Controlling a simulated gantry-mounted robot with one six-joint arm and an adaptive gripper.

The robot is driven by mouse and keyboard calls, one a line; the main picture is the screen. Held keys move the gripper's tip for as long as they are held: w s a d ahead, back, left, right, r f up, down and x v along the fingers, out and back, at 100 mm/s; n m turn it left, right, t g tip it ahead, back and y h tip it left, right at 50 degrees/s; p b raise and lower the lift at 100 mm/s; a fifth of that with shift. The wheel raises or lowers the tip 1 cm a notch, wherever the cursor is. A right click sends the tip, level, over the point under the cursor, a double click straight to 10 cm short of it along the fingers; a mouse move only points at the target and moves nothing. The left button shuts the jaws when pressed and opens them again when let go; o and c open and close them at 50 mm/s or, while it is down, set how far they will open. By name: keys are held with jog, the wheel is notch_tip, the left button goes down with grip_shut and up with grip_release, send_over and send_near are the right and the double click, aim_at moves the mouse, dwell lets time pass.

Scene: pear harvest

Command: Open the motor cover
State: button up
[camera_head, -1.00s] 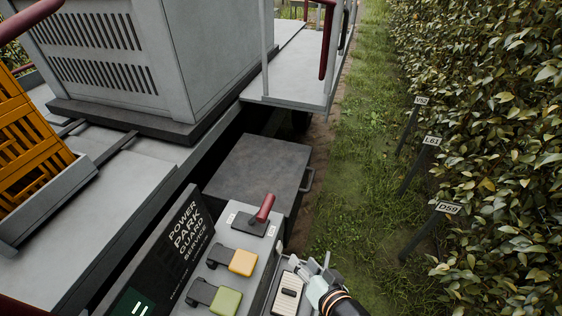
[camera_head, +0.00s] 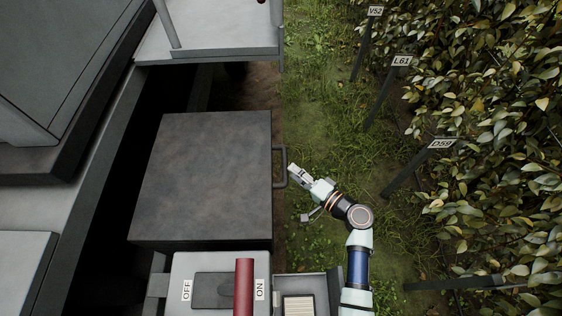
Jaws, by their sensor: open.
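The motor cover (camera_head: 205,175) is a dark grey, flat square lid, closed, in the middle left of the head view. Its handle (camera_head: 281,166) is a dark bar on the right side of the cover. My gripper (camera_head: 292,170) is open and close to the handle, at its right. Whether the fingers touch the handle or stand around it I cannot tell. The arm comes up from the lower right, over the grass.
A red lever (camera_head: 244,287) stands on the grey switch panel (camera_head: 195,264) marked OFF and ON, just in front of the cover. A white platform (camera_head: 215,40) lies beyond it. A hedge with label posts (camera_head: 402,62) runs along the right. Grass lies between.

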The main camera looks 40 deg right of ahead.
aim_at(284, 163)
jog(key=w, duration=0.5)
jog(key=shift+w+a+f+b, duration=0.1)
jog(key=shift+w+f+b, duration=0.15)
jog(key=shift+f+b, duration=0.1)
grip_shut()
